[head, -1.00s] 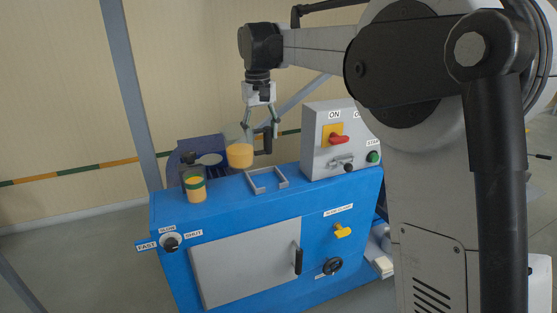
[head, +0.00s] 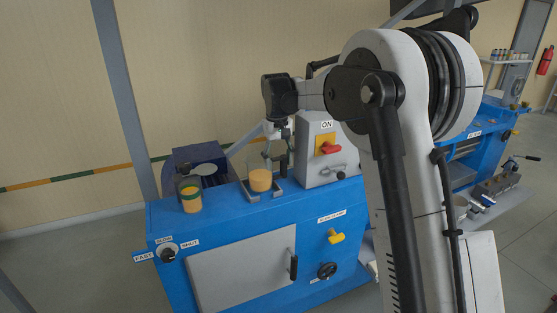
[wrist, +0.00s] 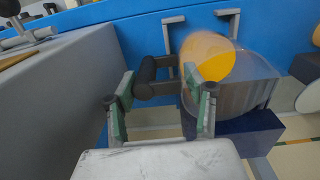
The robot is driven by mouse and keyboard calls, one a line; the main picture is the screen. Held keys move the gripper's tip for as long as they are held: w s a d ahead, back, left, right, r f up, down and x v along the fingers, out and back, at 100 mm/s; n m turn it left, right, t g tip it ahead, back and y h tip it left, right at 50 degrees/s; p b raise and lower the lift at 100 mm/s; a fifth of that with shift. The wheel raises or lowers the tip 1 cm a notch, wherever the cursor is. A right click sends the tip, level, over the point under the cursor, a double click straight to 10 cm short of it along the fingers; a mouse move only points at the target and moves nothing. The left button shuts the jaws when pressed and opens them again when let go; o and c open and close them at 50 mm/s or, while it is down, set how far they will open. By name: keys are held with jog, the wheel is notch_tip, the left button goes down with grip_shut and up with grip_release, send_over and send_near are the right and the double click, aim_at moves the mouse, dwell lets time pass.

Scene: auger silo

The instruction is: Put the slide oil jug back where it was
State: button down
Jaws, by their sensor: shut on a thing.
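The slide oil jug (head: 260,180) is a clear vessel with orange oil and a dark handle. In the head view it is upright at the grey bracket (head: 247,192) on top of the blue machine. I cannot tell whether its base rests inside the bracket or hangs just above it. My gripper (head: 279,158) is behind and right of the jug, shut on its handle. In the wrist view the fingers (wrist: 160,88) close around the black handle (wrist: 147,76), with the orange oil (wrist: 207,56) to the right and the bracket (wrist: 172,20) beyond.
A glass cup with orange oil and a green band (head: 190,200) stands left on the blue machine (head: 215,222). A grey control box (head: 312,172) with a red switch stands close right of the bracket. A dark blue container (head: 182,160) is behind the machine.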

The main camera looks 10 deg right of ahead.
jog(key=shift+f+b, duration=0.45)
jog(key=shift+f, duration=0.15)
jog(key=c, duration=0.8)
grip_release()
jog(key=shift+c, duration=0.2)
jog(key=shift+r, duration=0.1)
